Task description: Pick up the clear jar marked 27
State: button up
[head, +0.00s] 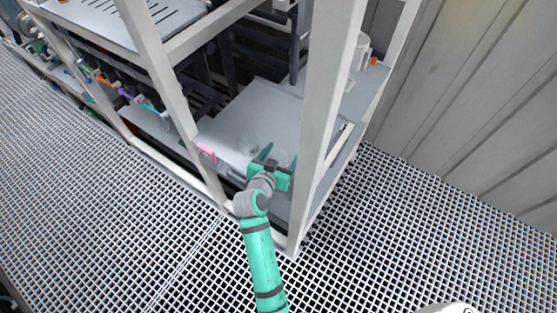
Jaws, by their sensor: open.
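Two faint clear jar shapes stand on the grey lower shelf of the white frame. One clear jar (249,144) is just left of and beyond my gripper. The other clear jar (284,157) is at the fingers, partly hidden by them. I cannot read a 27 on either one. My gripper (278,158) is teal and open, reaching in over the shelf between two white posts. I cannot tell whether its fingers stand around or beside the nearer jar.
A thick white post (320,110) stands close right of my gripper, and another post (163,85) stands left. A pink tag or handle (207,153) is at the shelf's front edge. A white container (361,50) stands at the back right. The grating floor (400,230) is clear.

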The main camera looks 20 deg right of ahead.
jog(key=c, duration=1.2)
jog(key=shift+o, duration=0.2)
jog(key=shift+r, duration=0.1)
